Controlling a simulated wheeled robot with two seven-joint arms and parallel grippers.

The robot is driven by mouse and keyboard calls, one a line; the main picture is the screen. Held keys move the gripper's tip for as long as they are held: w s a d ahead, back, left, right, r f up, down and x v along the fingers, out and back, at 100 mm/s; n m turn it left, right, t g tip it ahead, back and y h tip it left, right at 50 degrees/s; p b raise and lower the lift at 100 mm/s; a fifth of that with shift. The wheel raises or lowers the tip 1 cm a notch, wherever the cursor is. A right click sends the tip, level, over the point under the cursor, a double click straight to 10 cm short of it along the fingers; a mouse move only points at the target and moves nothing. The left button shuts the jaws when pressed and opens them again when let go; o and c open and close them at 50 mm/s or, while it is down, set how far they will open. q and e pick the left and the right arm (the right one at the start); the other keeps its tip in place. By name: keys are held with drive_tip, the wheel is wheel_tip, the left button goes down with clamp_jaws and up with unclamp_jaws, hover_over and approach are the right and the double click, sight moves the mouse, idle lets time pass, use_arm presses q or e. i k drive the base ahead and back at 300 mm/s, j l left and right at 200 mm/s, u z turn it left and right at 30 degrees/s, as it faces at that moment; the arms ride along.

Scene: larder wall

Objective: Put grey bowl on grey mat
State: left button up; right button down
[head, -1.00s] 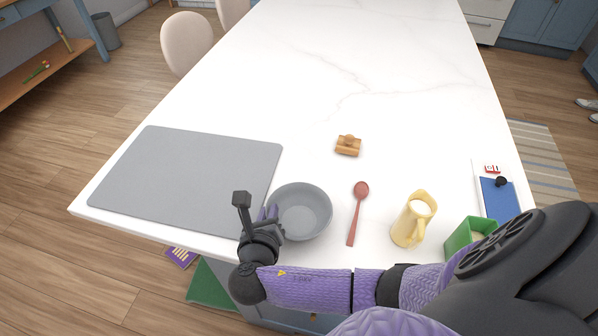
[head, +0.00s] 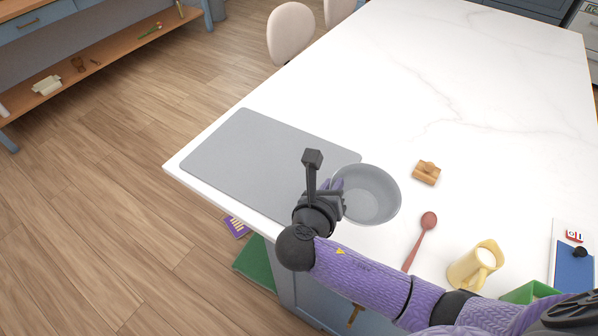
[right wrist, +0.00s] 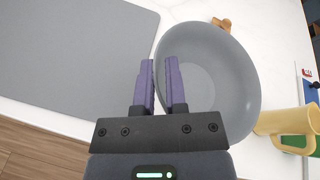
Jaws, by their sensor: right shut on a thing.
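The grey bowl (head: 370,197) is at the right edge of the grey mat (head: 255,150) in the head view, covering a little of the mat's edge. My right gripper (head: 335,188) is shut on the bowl's left rim. In the right wrist view, the purple fingers (right wrist: 160,80) are at the rim of the bowl (right wrist: 222,85), with the mat (right wrist: 70,55) to the left. The bowl looks empty and roughly level. I cannot tell how far it is above the table. The mat is bare. My left gripper is not in view.
A red spoon (head: 422,238), a yellow jug (head: 475,266) and a wooden block (head: 426,173) stand or lie right of the bowl. A green container (head: 530,292) and a blue-and-white board (head: 573,262) are farther right. The back of the white table (head: 450,80) is clear.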

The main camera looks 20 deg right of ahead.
sight(252, 158)
drive_tip(key=i+j, duration=0.9)
drive_tip(key=j, duration=0.1)
